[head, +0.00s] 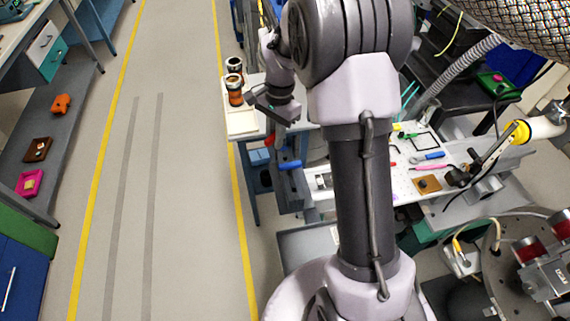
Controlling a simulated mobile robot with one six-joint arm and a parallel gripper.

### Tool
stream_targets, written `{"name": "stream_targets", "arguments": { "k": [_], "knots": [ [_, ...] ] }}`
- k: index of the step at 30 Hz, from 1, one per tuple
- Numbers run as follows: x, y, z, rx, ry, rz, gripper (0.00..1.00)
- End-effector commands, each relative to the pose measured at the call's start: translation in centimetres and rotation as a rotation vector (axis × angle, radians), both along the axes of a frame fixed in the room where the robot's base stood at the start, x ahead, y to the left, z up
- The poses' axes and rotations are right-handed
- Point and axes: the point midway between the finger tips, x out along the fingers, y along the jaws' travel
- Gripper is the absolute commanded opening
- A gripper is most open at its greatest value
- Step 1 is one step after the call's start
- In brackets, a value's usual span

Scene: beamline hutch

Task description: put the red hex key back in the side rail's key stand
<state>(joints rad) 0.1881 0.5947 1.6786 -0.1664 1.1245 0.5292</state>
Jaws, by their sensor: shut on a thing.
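My gripper (276,113) is at the upper middle of the head view, by the near left part of the pale bench. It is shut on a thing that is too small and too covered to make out. A small red thing (269,140) shows just below the gripper; I cannot tell whether it is the red hex key or whether it touches the jaws. A dark grey fixture (291,188) with a blue part (289,165) is at the bench's side below; I cannot tell whether it is the side rail. The key stand cannot be made out.
Two dark-topped jars (235,92) stand on the bench's pale top (241,124), close left of the gripper. My arm hides the bench's middle. Tools lie on a white board (403,182) at right. The grey aisle floor (180,180) at left is clear.

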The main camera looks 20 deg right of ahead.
Motion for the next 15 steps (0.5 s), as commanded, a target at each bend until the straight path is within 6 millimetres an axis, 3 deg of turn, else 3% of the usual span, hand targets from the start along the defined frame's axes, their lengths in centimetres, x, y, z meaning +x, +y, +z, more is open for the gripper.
{"name": "stream_targets", "arguments": {
  "k": [3,6,9,15],
  "knots": [
    [1.5,-1.9,2.4,0.003,-0.001,-0.261,0.0],
    [2.6,-3.3,2.8,0.006,0.002,-0.462,0.0],
    [3.3,-4.3,1.0,0.009,0.002,-0.603,0.0],
    [3.5,-4.7,-1.8,0.01,0.003,-0.661,0.0]
  ]
}}
